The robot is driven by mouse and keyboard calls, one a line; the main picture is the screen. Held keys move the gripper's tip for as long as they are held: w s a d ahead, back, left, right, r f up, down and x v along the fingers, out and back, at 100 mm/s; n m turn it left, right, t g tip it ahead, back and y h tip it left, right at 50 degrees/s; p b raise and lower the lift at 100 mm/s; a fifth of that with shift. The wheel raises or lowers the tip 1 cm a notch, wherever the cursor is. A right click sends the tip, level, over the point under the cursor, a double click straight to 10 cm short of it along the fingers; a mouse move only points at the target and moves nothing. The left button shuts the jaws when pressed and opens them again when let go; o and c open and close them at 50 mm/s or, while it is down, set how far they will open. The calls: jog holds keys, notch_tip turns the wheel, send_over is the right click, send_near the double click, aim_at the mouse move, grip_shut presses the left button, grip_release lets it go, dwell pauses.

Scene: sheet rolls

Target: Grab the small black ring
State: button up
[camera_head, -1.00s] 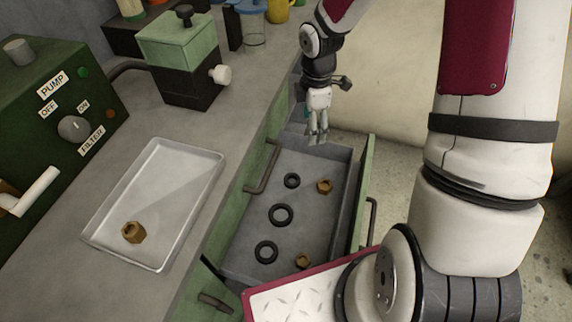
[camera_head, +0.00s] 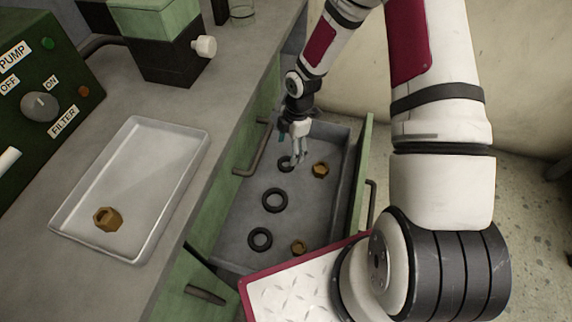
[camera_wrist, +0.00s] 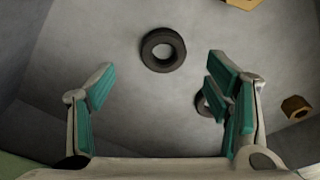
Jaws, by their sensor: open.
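Three black rings lie on the floor of an open grey drawer. The smallest-looking, far ring (camera_head: 284,164) is partly covered by my gripper (camera_head: 298,161) in the head view. The middle ring (camera_head: 274,200) and the near ring (camera_head: 260,239) look larger. My gripper is open and empty, pointing down into the drawer. Another ring (camera_wrist: 203,103) is mostly hidden behind the right finger.
Brass nuts lie in the drawer, one at the far right (camera_head: 320,171) and one near the front (camera_head: 299,247). The drawer's walls (camera_head: 352,185) surround them. On the counter to the left, a metal tray (camera_head: 140,190) holds another nut (camera_head: 107,219).

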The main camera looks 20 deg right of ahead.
aim_at(287, 162)
jog(key=shift+s+a+f+b, duration=0.15)
jog(key=shift+f+b, duration=0.15)
jog(key=shift+f, duration=0.6)
jog(key=shift+s+a+f+b, duration=0.15)
jog(key=shift+f+b, duration=0.15)
jog(key=shift+f, duration=0.65)
jog(key=shift+a+f+b, duration=0.15)
jog(key=shift+f+b, duration=0.15)
jog(key=shift+f, duration=0.6)
jog(key=c, duration=1)
